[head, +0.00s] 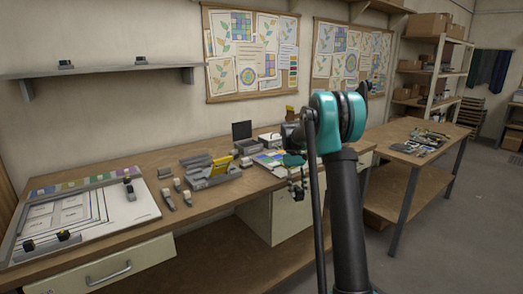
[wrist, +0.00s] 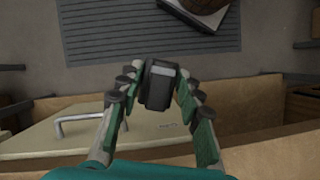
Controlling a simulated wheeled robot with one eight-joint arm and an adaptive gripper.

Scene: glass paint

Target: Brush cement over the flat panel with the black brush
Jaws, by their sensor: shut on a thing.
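My gripper (wrist: 160,92) is shut on a dark, blocky thing with a grey band, which looks like the black brush (wrist: 158,86). Its lower part and any bristles cannot be made out. My arm hides part of that area. I cannot tell from here whether the brush touches anything or whether cement lies on the panel.
The workbench (head: 150,228) holds a white pattern board (head: 120,206) at left and grey holders (head: 205,178) in the middle. A drawer handle (wrist: 78,122) shows below my gripper. A second table (head: 388,140) with tools stands at right.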

